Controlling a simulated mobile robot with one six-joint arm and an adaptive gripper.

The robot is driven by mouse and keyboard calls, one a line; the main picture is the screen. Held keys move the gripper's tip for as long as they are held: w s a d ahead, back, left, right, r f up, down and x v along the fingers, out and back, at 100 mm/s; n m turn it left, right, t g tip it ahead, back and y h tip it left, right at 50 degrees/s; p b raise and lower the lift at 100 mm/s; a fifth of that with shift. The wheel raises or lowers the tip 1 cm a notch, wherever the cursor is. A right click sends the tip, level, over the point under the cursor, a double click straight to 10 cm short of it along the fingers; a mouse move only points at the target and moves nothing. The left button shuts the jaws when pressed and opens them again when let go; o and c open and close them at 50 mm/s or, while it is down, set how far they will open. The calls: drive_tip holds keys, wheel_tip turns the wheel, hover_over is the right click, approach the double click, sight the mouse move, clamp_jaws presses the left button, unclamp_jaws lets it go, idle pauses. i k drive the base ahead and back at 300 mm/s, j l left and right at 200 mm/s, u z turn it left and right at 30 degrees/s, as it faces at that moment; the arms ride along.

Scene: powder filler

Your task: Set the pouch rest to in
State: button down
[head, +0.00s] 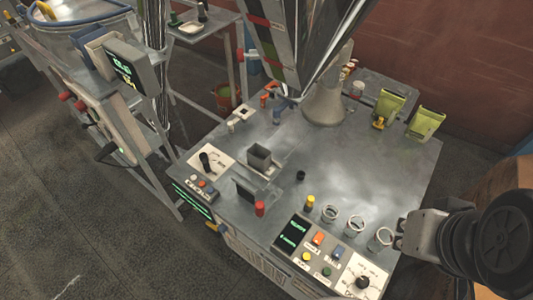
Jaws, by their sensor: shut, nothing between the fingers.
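No part is readably marked as the pouch rest. A small dark upright plate (245,191) stands near the front edge of the grey machine table, with a red-capped knob (260,208) just right of it; either may belong to the rest, I cannot tell. Behind the plate is a dark square open box (259,158). My gripper (399,233) is at the right, over the table's right front corner, beside the rightmost glass jar. It looks shut with nothing held, well to the right of the plate and knob. Whether it touches the jar is unclear.
A control panel (293,233) with colored buttons and a dial (362,283) lines the front edge. Several jars (329,213) stand behind it. The table's middle right is clear.

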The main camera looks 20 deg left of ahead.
sight(263, 182)
drive_tip(key=j, duration=1.55)
